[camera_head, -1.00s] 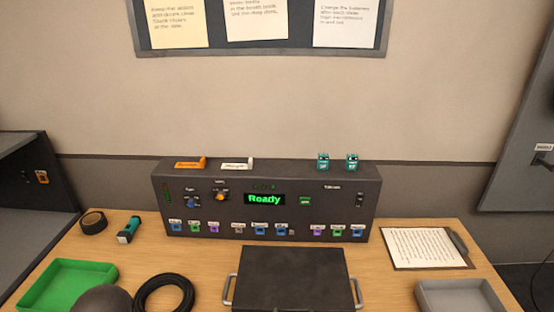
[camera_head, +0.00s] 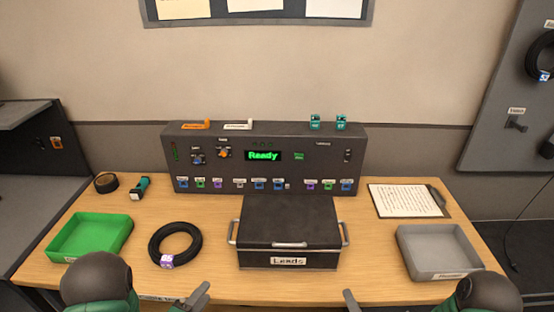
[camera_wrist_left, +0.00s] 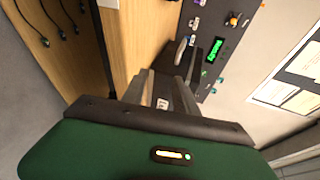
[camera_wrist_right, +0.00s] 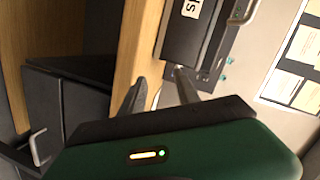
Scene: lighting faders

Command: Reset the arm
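My left gripper (camera_head: 192,299) shows at the bottom edge of the head view, in front of the table, with only a grey finger visible there. In the left wrist view its two fingers (camera_wrist_left: 163,92) stand apart with nothing between them. My right gripper (camera_head: 352,302) shows at the bottom edge right of centre, mostly cut off. In the right wrist view its fingers (camera_wrist_right: 158,92) are apart and empty. Neither gripper touches anything on the table. The dark lighting console (camera_head: 330,172) stands at the back of the table, its green display (camera_head: 263,156) reading "Ready".
A dark "Leads" case (camera_head: 288,225) sits centre front. A green tray (camera_head: 90,237) and black cable ring (camera_head: 175,244) lie left. A grey tray (camera_head: 440,250) and clipboard (camera_head: 408,200) lie right. A tape roll (camera_head: 106,183) and torch (camera_head: 140,188) lie back left.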

